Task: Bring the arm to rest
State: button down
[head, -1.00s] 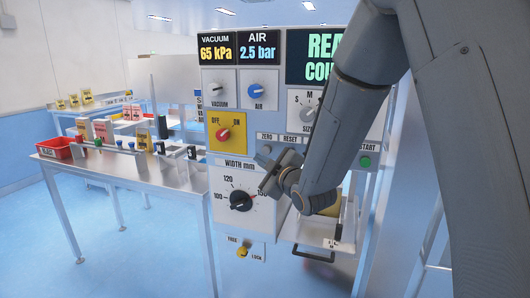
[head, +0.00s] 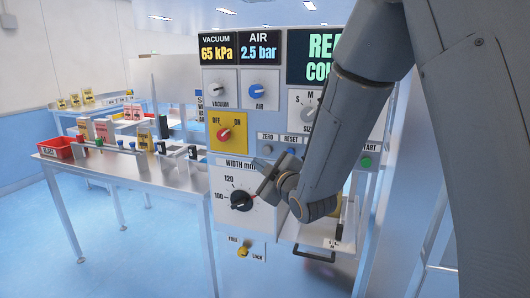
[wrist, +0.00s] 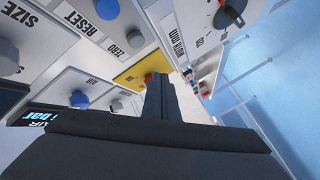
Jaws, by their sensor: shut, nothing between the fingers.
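My gripper (head: 264,180) is shut and empty in front of the machine panel (head: 222,168), close to the black width dial (head: 241,200) and below the zero and reset buttons. In the wrist view the shut fingers (wrist: 160,85) point past the panel, with the red knob of the yellow off/on switch (wrist: 148,78) just beyond the fingertips. My arm hangs down across the right of the head view and hides part of the size dial and the display. No contact between the fingers and the panel can be made out.
A drawer or tray with a black handle (head: 314,257) juts out below my gripper. A green start button (head: 366,161) is to the right. A side table (head: 165,177) with a red bin (head: 60,147) and several small items stands at the left. The blue floor at the lower left is clear.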

jog(key=s+d+f+m+g+h, duration=0.4)
jog(key=d+f+m, duration=0.1)
jog(key=d+f, duration=0.35)
jog(key=s+d+f+m+g+h, duration=0.1)
jog(key=s+d+f+m+g, duration=0.1)
jog(key=s, duration=0.6)
jog(key=s+d+f+m+g+h, duration=0.1)
jog(key=s+d+m+g, duration=0.3)
jog(key=s, duration=0.5)
jog(key=s+d+f+m+g+h, duration=0.1)
jog(key=s+d+f+m+g, duration=0.2)
jog(key=s, duration=0.5)
jog(key=shift+s+d+f+m+g, duration=0.25)
jog(key=shift+d+f+m+g, duration=0.35)
jog(key=shift+d, duration=0.55)
jog(key=c, duration=2.5)
grip_release()
jog(key=shift+r, duration=0.15)
